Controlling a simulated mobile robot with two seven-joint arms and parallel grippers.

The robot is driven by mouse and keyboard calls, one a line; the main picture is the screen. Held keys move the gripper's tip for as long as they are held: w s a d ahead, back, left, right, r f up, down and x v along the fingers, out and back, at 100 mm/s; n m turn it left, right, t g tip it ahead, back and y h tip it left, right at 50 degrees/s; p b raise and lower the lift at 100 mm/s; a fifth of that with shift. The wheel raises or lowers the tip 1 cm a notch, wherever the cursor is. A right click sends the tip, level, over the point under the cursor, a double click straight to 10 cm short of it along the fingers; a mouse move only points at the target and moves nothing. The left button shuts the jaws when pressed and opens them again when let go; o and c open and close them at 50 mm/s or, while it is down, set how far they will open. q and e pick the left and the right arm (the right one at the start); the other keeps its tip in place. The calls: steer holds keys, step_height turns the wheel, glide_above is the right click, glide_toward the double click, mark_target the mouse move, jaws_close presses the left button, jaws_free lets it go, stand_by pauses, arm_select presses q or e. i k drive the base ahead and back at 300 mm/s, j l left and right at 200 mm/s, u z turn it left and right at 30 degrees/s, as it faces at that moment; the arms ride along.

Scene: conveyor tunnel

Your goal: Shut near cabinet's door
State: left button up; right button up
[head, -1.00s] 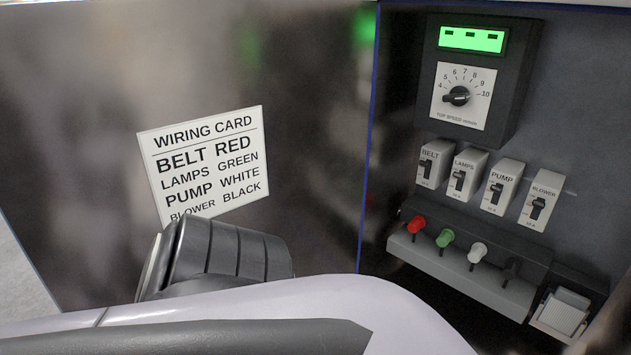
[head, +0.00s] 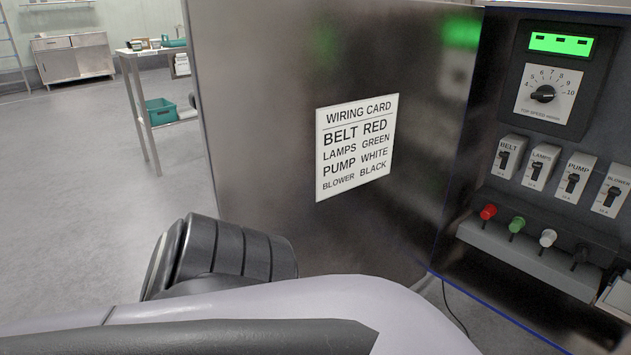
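The cabinet's door (head: 270,80) stands open in the middle of the head view, its grey metal inner face toward me. A white wiring card (head: 356,147) is fixed to that face. The door meets the cabinet along its right side, and its free edge is at the left. The open cabinet interior (head: 485,110) is at the right. One of my arms crosses the bottom of the view in front of the door's lower part. I cannot tell whether it touches the door. Neither gripper's fingers show.
The cabinet holds a speed dial unit (head: 555,85), several labelled switches (head: 572,180) and coloured plugs on a ledge (head: 530,250). At the back left are a table (head: 128,55), a green bin (head: 160,111) and a steel cabinet (head: 72,58). Open floor (head: 80,160) lies left of the door.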

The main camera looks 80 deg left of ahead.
mark_target(262, 70)
steer(key=k+j+u, duration=0.2)
steer(key=k+j, duration=0.25)
steer(key=k, duration=0.15)
steer(key=k+j, duration=0.2)
steer(key=j, duration=0.15)
steer(key=k+j+u, duration=0.1)
steer(key=j, duration=0.25)
steer(key=k+j, duration=0.15)
steer(key=j, duration=0.2)
steer(key=k+j+u, duration=0.1)
steer(key=j, duration=0.25)
steer(key=i+j, duration=0.25)
steer(key=j, duration=0.15)
